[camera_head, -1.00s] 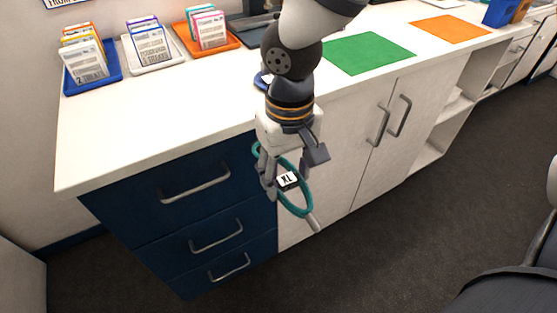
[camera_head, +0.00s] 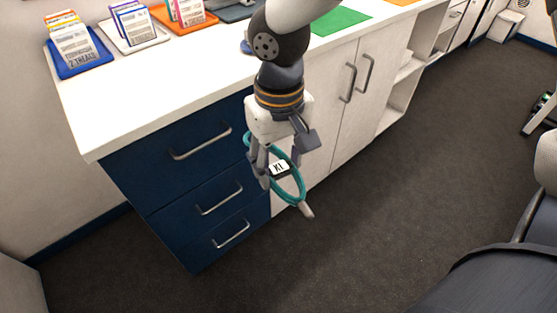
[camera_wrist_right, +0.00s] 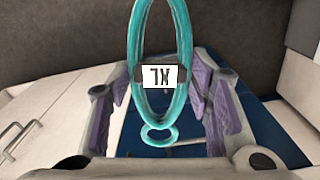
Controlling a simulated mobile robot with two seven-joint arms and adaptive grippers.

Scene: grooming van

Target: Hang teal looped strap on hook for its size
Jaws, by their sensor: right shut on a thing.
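The teal looped strap (camera_head: 299,184) is an oval loop with a dark slider and a white label that appears to read XL, turned over. In the right wrist view the strap (camera_wrist_right: 190,45) rises between my purple-padded fingers, with a small teal ring at its lower end. My right gripper (camera_head: 284,163) is shut on the strap and holds it in the air in front of the counter, level with the drawers. My left gripper is out of view. No hook shows in any view.
The white counter (camera_head: 120,110) has navy drawers (camera_head: 180,195) and white cupboard doors (camera_head: 345,110) below. A blue card tray (camera_head: 85,68), a white tray and an orange tray stand on it. A dark chair (camera_head: 500,270) is at lower right; dark floor (camera_head: 400,190) is clear between.

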